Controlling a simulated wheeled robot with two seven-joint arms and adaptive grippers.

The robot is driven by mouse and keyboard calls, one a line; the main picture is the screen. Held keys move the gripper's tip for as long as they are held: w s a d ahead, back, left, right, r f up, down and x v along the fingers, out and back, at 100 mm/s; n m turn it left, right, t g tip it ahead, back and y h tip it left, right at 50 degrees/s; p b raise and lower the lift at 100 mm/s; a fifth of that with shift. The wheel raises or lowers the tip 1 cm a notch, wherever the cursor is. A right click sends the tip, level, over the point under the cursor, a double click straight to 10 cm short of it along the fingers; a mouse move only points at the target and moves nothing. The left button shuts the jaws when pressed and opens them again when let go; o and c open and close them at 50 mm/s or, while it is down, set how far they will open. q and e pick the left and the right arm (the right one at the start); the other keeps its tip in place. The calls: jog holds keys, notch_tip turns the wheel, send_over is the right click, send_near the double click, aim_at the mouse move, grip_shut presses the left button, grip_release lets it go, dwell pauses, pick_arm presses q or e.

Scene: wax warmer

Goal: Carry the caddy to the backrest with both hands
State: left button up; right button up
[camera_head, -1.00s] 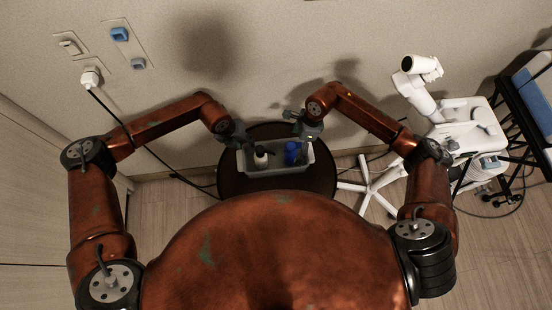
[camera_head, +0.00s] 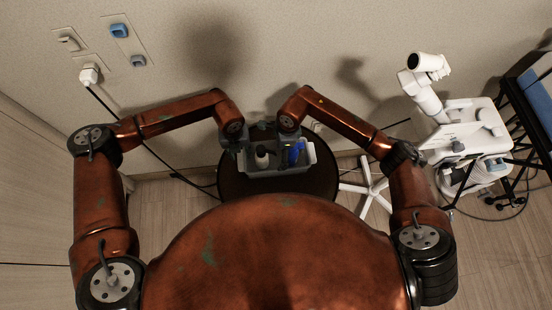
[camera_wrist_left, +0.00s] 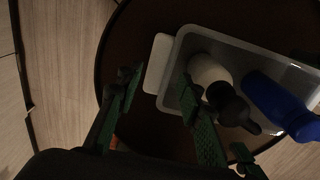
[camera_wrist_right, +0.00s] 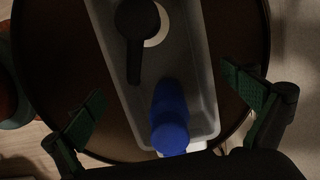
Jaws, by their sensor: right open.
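The caddy (camera_head: 275,171), a grey tray, stands on a round dark stool (camera_head: 320,184). It holds a white bottle with a black pump (camera_wrist_left: 213,75) and a blue bottle (camera_wrist_right: 168,119). My left gripper (camera_head: 241,148) is at the caddy's left end. In the left wrist view its open fingers (camera_wrist_left: 158,80) straddle the pale end tab (camera_wrist_left: 157,64), one finger outside and one over the tray. My right gripper (camera_head: 291,143) is above the caddy's right part. In the right wrist view its fingers (camera_wrist_right: 172,92) are wide apart on either side of the tray, touching nothing visible.
A wall with sockets, a white plug (camera_head: 89,75) and a black cable is behind the stool. A white wheeled device (camera_head: 468,128) stands at right. A black frame with a blue panel (camera_head: 537,98) is at the far right edge.

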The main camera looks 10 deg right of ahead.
pick_arm(q)
jog(key=shift+f, duration=2.7)
pick_arm(e)
send_over(276, 162)
jog(key=shift+d+f, duration=0.1)
jog(key=shift+f, duration=2.55)
pick_arm(q)
grip_shut()
pick_arm(e)
jog(key=c, duration=1)
jog(key=shift+c, duration=0.8)
pick_arm(q)
jog(key=shift+r, duration=0.1)
